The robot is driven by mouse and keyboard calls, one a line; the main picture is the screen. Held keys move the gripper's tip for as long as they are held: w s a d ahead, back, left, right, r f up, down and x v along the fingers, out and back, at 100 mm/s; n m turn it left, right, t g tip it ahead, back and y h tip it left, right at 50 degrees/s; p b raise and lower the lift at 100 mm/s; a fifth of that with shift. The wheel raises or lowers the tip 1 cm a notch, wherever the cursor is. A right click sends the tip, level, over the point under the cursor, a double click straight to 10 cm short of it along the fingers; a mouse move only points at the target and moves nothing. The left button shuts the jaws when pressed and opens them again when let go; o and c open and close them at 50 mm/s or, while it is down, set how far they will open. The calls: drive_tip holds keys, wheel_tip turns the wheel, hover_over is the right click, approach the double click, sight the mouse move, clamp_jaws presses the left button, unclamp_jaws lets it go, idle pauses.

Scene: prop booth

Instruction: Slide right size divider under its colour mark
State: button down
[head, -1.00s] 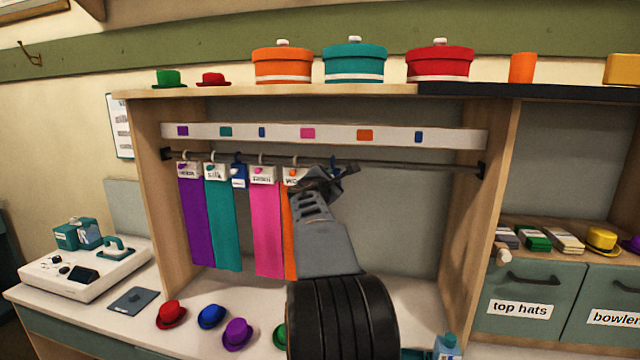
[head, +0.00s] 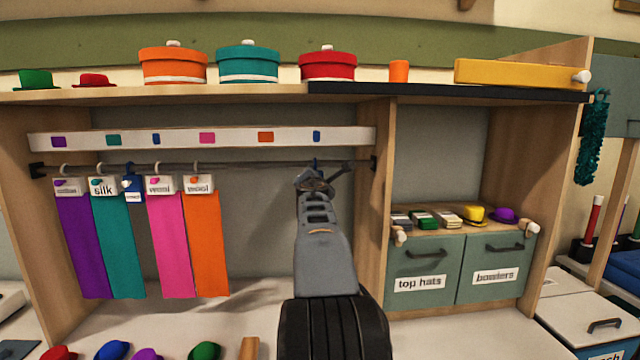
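A pale strip (head: 181,140) carries colour marks: purple, teal, blue, pink, orange, and a blue mark (head: 317,136) at its right. Below runs a dark rail (head: 260,166). A small blue divider (head: 133,189) hangs between the teal and pink cloths, roughly under the left blue mark (head: 156,139). A second blue hook (head: 315,163) shows on the rail, just above my gripper (head: 316,180) and under the right blue mark. Whatever hangs below that hook is hidden behind my gripper. My fingertips are at the rail's right part; whether they are closed on the divider is unclear.
Purple (head: 82,245), teal (head: 118,245), pink (head: 171,245) and orange (head: 205,245) cloths hang at the left. The rail between the orange cloth and my gripper is clear. A wooden upright (head: 373,220) stands just right. Small hats lie on the counter below.

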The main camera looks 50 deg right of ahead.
drive_tip(key=shift+s+d, duration=0.1)
drive_tip(key=c, duration=1)
unclamp_jaws()
drive_tip(key=shift+c, duration=0.2)
drive_tip(key=b+v, duration=0.1)
drive_tip(key=v, duration=1.2)
drive_tip(key=shift+s+a, duration=0.25)
drive_tip(key=shift+a, duration=0.05)
